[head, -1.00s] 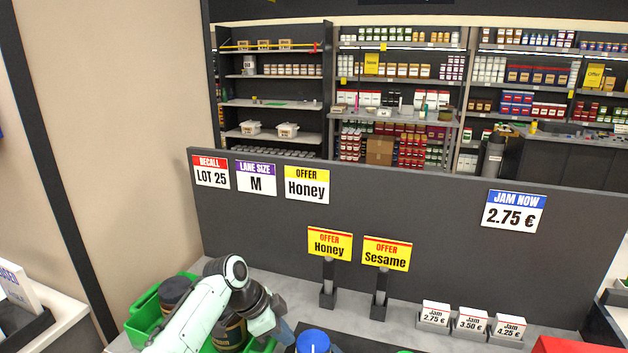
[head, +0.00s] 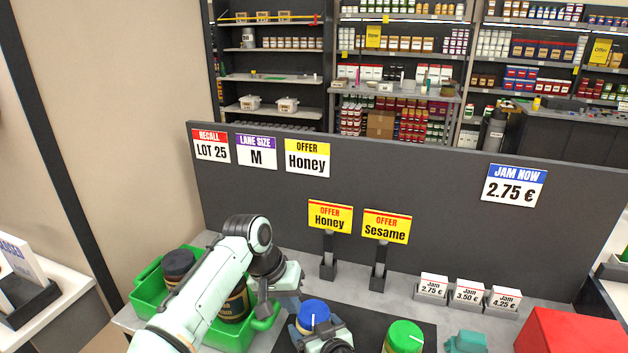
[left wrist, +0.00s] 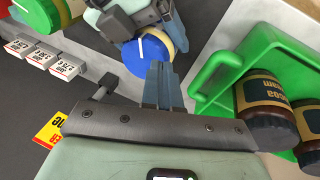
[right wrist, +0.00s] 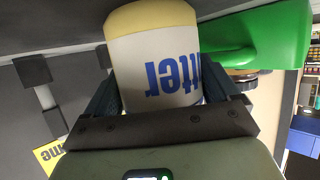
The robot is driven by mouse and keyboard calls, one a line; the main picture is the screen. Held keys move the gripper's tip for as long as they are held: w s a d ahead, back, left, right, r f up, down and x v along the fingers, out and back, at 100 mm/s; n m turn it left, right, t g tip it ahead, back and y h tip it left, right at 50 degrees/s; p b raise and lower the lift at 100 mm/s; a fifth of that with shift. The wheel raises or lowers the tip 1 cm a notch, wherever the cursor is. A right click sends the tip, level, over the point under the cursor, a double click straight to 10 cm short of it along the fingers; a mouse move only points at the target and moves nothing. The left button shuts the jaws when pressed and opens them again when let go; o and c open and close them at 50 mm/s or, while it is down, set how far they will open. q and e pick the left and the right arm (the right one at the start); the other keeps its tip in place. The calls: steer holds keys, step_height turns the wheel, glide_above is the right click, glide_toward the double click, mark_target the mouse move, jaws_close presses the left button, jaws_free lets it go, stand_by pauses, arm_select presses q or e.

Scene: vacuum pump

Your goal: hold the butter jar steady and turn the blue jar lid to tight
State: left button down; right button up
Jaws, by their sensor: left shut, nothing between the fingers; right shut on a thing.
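The butter jar shows its blue lid (head: 313,313) with a white mark in the head view. Its pale, yellow-edged body with blue lettering fills the middle of the right wrist view (right wrist: 155,65). My right gripper (head: 325,338) is shut around the jar body, below the lid. My left gripper (head: 291,300) is shut and empty, close beside the lid on its left. In the left wrist view its closed fingertips (left wrist: 160,70) reach the edge of the blue lid (left wrist: 140,57); I cannot tell whether they touch.
A green crate (head: 147,292) with dark jars stands at left. A green-lidded jar (head: 404,337) stands to the right. Sign holders, price cards (head: 468,291) and a red box (head: 570,333) line the counter's back and right. A dark panel (head: 420,205) stands behind.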

mark_target(298, 326)
arm_select(q)
steer(key=shift+s+d+f+n+y, duration=0.15)
steer(key=shift+s+f+n+y, duration=0.35)
steer(key=shift+n, duration=1.25)
steer(key=shift+s+d+f+n+y, duration=0.25)
steer(key=shift+f+n, duration=0.5)
steer(key=shift+n, duration=1.05)
steer(key=shift+s+d+f+n+y, duration=0.1)
steer(key=shift+s+f+n, duration=0.45)
steer(key=shift+n, duration=1.2)
steer(key=shift+w+d+f, duration=0.1)
steer(key=shift+w+d, duration=0.15)
steer(key=shift+w, duration=0.25)
steer(key=shift+w+a+t, duration=0.25)
steer(key=shift+t, duration=0.05)
steer(key=shift+w+a, duration=0.2)
steer(key=shift+w, duration=0.15)
steer(key=shift+a, duration=0.15)
